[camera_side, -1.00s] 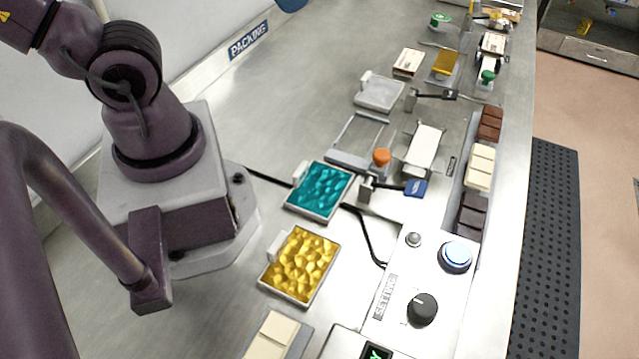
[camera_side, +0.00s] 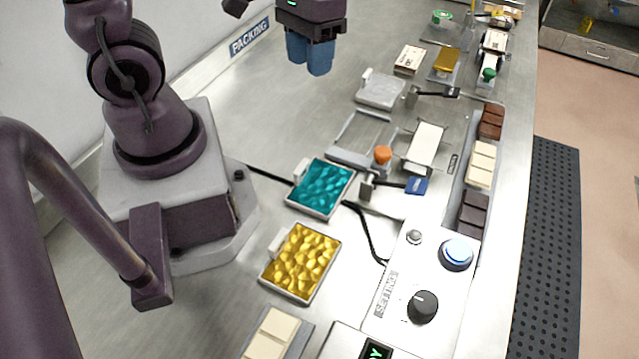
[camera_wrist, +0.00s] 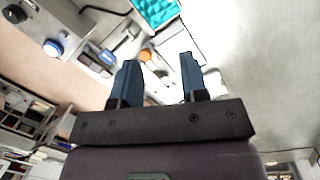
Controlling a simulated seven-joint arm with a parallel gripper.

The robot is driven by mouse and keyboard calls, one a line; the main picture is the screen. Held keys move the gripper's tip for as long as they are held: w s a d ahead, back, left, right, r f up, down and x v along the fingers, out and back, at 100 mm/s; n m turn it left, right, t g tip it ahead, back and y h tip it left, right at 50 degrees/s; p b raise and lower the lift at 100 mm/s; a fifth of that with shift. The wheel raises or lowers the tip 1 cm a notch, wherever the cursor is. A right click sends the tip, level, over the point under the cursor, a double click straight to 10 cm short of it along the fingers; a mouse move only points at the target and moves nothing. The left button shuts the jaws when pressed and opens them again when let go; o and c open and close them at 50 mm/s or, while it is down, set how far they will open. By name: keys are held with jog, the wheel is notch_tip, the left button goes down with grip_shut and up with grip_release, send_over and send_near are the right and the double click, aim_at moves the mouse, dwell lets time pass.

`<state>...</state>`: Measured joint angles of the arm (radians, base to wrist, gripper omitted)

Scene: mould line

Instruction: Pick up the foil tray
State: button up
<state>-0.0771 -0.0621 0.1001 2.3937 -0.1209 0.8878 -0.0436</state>
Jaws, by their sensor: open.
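My gripper (camera_side: 308,66) hangs at the top of the side view, high above the bench and pointing down. Its two blue fingers are apart and empty, as the wrist view also shows (camera_wrist: 159,65). I cannot tell for certain which item is the foil tray. A shallow metal tray with shiny crumpled gold contents (camera_side: 300,262) and a like tray with teal contents (camera_side: 321,187) lie near my base. The teal tray also shows at the top of the wrist view (camera_wrist: 155,9). An empty-looking pale tray (camera_side: 380,91) and a small gold item (camera_side: 447,61) lie farther back.
A control box (camera_side: 417,290) with a blue button and black knob stands front right. Dark and cream blocks (camera_side: 480,165) line a rail at the bench's right. A metal frame and an orange knob (camera_side: 382,155) stand mid-bench. The bench left of the pale tray is clear.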

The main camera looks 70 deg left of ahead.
aim_at(301, 166)
jog(key=f+n+g, duration=0.1)
jog(key=f, duration=0.6)
jog(key=s+d+f+n+g+h, duration=0.1)
jog(key=f+n, duration=0.1)
jog(key=f, duration=0.5)
jog(key=s+f+n+h, duration=0.1)
jog(key=f+n, duration=0.1)
jog(key=f, duration=0.5)
jog(key=shift+s+d+f+g, duration=0.15)
jog(key=shift+s+d+g, duration=0.15)
jog(key=shift+g, duration=0.1)
grip_shut()
